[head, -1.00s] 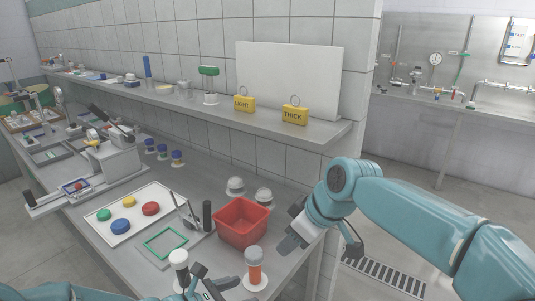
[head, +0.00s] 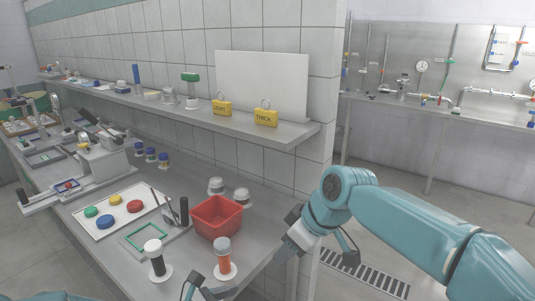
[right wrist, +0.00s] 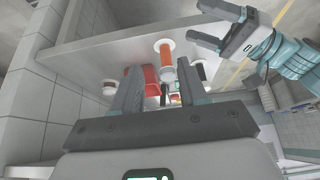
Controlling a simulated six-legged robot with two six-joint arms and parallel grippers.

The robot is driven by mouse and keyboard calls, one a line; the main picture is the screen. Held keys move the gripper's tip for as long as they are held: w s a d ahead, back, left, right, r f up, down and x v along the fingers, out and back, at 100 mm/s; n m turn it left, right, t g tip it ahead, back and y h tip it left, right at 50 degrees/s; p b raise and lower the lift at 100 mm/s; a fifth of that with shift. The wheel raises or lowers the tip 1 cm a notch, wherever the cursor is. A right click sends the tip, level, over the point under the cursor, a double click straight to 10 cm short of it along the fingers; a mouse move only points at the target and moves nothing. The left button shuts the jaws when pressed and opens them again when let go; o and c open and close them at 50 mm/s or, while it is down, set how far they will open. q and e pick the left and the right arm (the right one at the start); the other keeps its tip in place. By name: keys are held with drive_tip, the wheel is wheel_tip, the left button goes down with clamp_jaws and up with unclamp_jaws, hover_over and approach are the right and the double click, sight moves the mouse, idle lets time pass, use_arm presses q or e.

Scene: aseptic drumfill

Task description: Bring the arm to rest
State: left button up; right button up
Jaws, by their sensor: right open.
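My right arm reaches in from the right in the head view. Its gripper (head: 284,250) hangs at the bench's right edge, right of the red bin (head: 217,218). In the right wrist view my right gripper (right wrist: 158,88) has its fingers apart with nothing held between them. My left gripper (head: 207,290) shows partly at the bottom of the head view, in front of the orange container (head: 223,262). In the right wrist view my left gripper (right wrist: 212,27) is at the upper right, fingers apart and empty.
A dark container with a white cap (head: 156,260) stands left of the orange one. A white tray (head: 88,229) holds coloured discs. A shelf (head: 215,124) carries yellow tags LIGHT (head: 222,108) and THICK (head: 265,118). Open floor lies right of the bench.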

drive_tip(key=s+d+f+m+g, duration=0.1)
drive_tip(key=s+f+m, duration=0.1)
drive_tip(key=f, duration=0.8)
drive_tip(key=s+d+f+m, duration=0.2)
drive_tip(key=s+f, duration=0.1)
drive_tip(key=f, duration=0.7)
drive_tip(key=s+d+f+m+g, duration=0.1)
drive_tip(key=s+f+m, duration=0.15)
drive_tip(key=f, duration=0.75)
use_arm(q)
drive_tip(key=s+a+f+m+g+y, duration=0.2)
drive_tip(key=s+f+m+g+y, duration=0.1)
drive_tip(key=s+f+m, duration=0.9)
drive_tip(key=s+a+f+m+g+y, duration=0.2)
drive_tip(key=s+f+m+g, duration=0.3)
drive_tip(key=s+f+m, duration=0.6)
wheel_tip(320, 180, down, 3)
drive_tip(key=shift+s+a+m+y, duration=0.3)
drive_tip(key=shift+s+m+y, duration=0.1)
drive_tip(key=shift+y, duration=0.3)
use_arm(e)
drive_tip(key=s+d+f+m, duration=0.1)
drive_tip(key=s+f+m, duration=0.2)
drive_tip(key=s, duration=0.6)
drive_tip(key=s+d+f+m+g, duration=0.1)
drive_tip(key=s+d+f+m, duration=0.1)
drive_tip(key=s+f, duration=0.6)
drive_tip(key=shift+s+d+m+h, duration=0.3)
drive_tip(key=shift+s+m, duration=0.45)
drive_tip(key=shift+s, duration=0.15)
